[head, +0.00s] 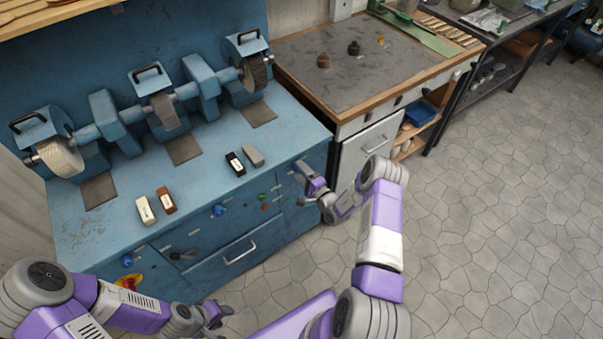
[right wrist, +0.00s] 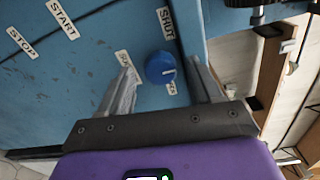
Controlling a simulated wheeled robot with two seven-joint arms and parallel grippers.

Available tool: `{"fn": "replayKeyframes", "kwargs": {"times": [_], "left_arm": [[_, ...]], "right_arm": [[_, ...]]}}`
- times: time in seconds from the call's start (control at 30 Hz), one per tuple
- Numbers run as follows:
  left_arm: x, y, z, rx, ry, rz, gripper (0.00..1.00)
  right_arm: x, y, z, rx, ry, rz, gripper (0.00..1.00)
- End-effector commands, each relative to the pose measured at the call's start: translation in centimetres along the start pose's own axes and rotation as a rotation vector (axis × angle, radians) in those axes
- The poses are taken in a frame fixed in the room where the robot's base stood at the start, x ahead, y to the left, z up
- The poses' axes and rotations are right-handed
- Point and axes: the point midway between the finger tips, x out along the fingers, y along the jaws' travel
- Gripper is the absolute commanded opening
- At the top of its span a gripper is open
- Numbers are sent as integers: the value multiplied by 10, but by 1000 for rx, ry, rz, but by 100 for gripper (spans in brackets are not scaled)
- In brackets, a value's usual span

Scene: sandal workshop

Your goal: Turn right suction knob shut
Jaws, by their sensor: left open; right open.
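A blue round knob (right wrist: 160,67) with a white mark shows in the right wrist view, on the blue bench front. It lies between the spread fingers of my right gripper (right wrist: 160,75), which do not visibly grip it. The white mark points towards the right of that picture, not straight at the SHUT label (right wrist: 167,22) above. My left gripper (head: 216,314) is open and empty, low in front of the bench.
Other blue knobs (head: 218,209) and a red-and-yellow switch (head: 128,282) are on the bench front. A drawer handle (head: 240,252) sticks out between. START (right wrist: 61,18) and STOP (right wrist: 21,42) labels lie further left in the wrist view. The floor (head: 490,200) at right is clear.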

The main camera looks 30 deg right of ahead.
Motion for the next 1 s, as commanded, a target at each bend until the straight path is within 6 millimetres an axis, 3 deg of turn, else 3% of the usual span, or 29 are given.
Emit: {"fn": "replayKeyframes", "kwargs": {"times": [0.23,0.63,1.0], "left_arm": [[-2,1,0,0,0,0,43],[-8,3,0,0,0,0,43],[-8,3,0,0,0,0,43]], "right_arm": [[-10,0,-1,1,2,3,64],[-69,0,0,1,1,2,64],[-76,0,0,0,0,0,64]]}}
